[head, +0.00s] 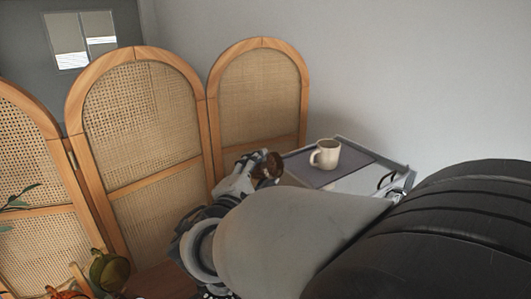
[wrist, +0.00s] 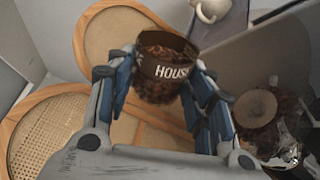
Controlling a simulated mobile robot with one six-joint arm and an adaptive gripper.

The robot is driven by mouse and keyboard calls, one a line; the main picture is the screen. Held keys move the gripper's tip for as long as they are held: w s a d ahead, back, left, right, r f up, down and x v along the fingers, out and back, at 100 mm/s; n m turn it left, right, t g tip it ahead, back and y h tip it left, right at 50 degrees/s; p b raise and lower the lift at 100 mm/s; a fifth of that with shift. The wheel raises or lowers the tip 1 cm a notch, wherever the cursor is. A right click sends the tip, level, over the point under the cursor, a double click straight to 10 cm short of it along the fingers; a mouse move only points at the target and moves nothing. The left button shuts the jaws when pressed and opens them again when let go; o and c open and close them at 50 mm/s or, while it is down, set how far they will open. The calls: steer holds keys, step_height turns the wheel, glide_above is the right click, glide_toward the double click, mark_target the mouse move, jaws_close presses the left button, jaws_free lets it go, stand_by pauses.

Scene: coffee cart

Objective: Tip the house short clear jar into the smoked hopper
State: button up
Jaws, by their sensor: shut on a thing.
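The house short clear jar (wrist: 163,66) holds brown beans and has a dark band lettered "HOUSE". My gripper (wrist: 160,88) is shut on it, with a blue-grey finger on each side. In the head view the jar (head: 268,167) shows at the end of my gripper (head: 256,170), partly covered by the fingers. I cannot tell its exact tilt. A dark see-through container, seemingly the smoked hopper (wrist: 285,65), is at the right of the wrist view, apart from the jar. Beans and a pale round part show at its lower end. I cannot make out the hopper in the head view.
A cream mug (head: 325,154) stands on a grey mat (head: 355,160) on the cart top (head: 372,180). A folding cane screen (head: 140,110) stands behind and left. A green glass vessel (head: 110,270) is low at left. My arm hides much of the right foreground.

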steer(key=shift+w+a+r+m+b, duration=0.15)
steer(key=shift+m+b, duration=0.4)
steer(key=shift+b, duration=1)
steer(key=shift+s+a+m+b, duration=0.15)
steer(key=shift+m+b, duration=0.4)
steer(key=shift+b, duration=1)
steer(key=shift+s+d+r+m+t+b, duration=0.1)
steer(key=shift+d+r+m+t+b, duration=0.15)
steer(key=shift+m+b, duration=1.1)
steer(key=shift+s+d+r+m+t+b, duration=0.1)
steer(key=shift+d+r+m+t+b, duration=0.15)
steer(key=shift+b, duration=2.15)
steer(key=shift+d+r+m+t+b, duration=0.1)
steer(key=shift+r+m+t+b, duration=0.15)
steer(key=shift+m+b, duration=1.1)
steer(key=shift+a+r+n+b, duration=0.1)
steer(key=shift+r+n+b, duration=0.05)
steer(key=shift+n+b, duration=0.4)
